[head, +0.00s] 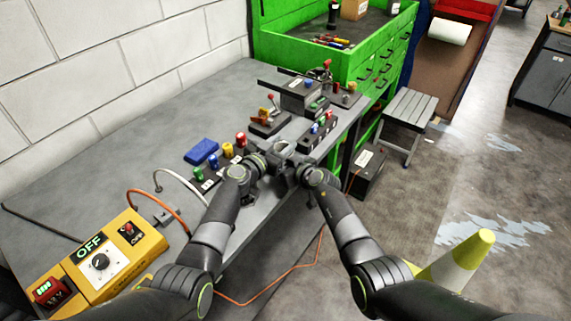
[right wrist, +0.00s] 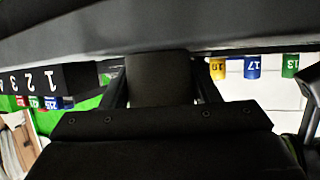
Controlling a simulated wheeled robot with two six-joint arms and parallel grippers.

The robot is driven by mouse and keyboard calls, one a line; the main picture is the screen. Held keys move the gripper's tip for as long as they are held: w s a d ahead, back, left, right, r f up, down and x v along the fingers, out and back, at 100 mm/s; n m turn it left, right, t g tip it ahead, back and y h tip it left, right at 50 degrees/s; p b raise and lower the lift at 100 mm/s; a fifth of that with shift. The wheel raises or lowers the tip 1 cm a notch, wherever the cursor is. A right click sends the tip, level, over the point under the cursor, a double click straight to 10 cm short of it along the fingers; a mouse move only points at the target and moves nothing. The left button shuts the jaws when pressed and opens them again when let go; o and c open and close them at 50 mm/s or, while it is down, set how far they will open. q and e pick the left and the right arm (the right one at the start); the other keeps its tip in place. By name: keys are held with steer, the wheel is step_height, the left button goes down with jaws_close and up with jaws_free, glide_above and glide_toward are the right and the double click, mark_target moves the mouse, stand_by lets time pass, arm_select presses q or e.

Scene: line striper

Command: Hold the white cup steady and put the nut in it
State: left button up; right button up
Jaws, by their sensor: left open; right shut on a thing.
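I cannot make out the white cup or the nut in either view. My left gripper (head: 278,158) is open above the front edge of the grey bench. My right gripper (head: 298,170) is close beside it, on its right, and the two hands overlap in the head view. In the right wrist view my right gripper (right wrist: 161,82) is shut on a dark thing between its fingers. What that thing is cannot be told, because the hand and a dark shape above hide most of it.
The grey bench (head: 120,140) holds a black block with coloured knobs (head: 318,132), a blue block (head: 201,151) and a yellow OFF control box (head: 105,262). A green tool cabinet (head: 370,65) stands behind. A stool (head: 409,112) and striped cone (head: 462,258) stand right.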

arm_select(q)
steer(key=s+a, duration=0.1)
steer(key=s, duration=0.1)
steer(key=s+a+f, duration=0.1)
steer(key=s+a, duration=0.1)
steer(key=shift+s+f, duration=0.1)
steer(key=shift+s, duration=0.15)
arm_select(e)
steer(key=shift+o, duration=0.4)
steer(key=shift+w+r+t, duration=0.3)
steer(key=shift+w+r, duration=0.45)
steer(key=shift+r, duration=0.1)
arm_select(q)
steer(key=shift+s+a+r, duration=0.45)
steer(key=shift+s+a, duration=0.1)
arm_select(e)
steer(key=shift+c, duration=0.3)
steer(key=shift+f, duration=0.1)
arm_select(q)
steer(key=shift+s+r, duration=0.15)
steer(key=shift+r, duration=0.15)
arm_select(e)
steer(key=shift+s, duration=0.1)
arm_select(q)
steer(key=shift+r, duration=0.1)
arm_select(e)
steer(key=shift+f, duration=0.15)
steer(key=o, duration=1.1)
steer(key=shift+s, duration=0.1)
steer(key=shift+c, duration=0.2)
